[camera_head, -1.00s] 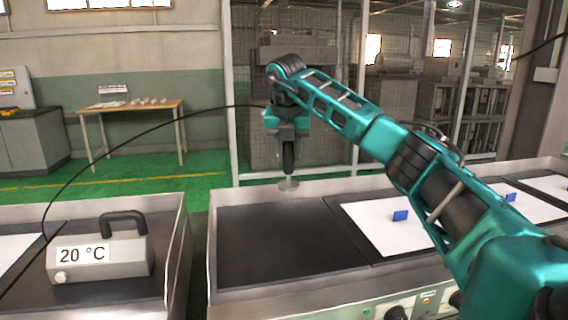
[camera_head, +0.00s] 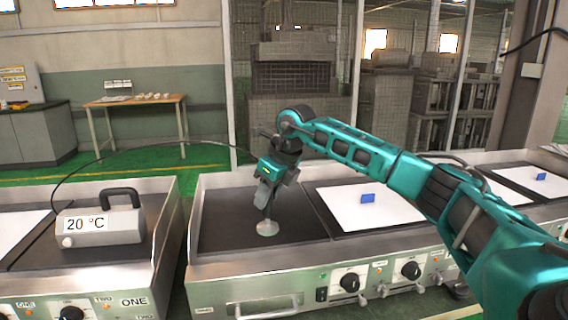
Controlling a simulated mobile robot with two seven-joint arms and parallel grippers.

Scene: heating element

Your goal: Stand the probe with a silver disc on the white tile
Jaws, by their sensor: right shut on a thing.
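My right gripper (camera_head: 265,193) is shut on the probe, whose thin dark stem leads down to a round silver disc (camera_head: 267,228). The probe is over the dark plate (camera_head: 225,215) on the left half of the middle heating unit. The disc is at or just above that plate; I cannot tell whether it touches. The white tile (camera_head: 345,217) lies to the right on the same unit, with a small blue block (camera_head: 368,198) on it. The probe is apart from this tile. My left gripper is not in view.
A grey box reading 20 °C (camera_head: 103,228), with a black handle, stands on the left unit. A black cable arcs from it towards my right gripper. Another white tile with a blue block (camera_head: 540,177) lies far right. Raised metal walls edge the units.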

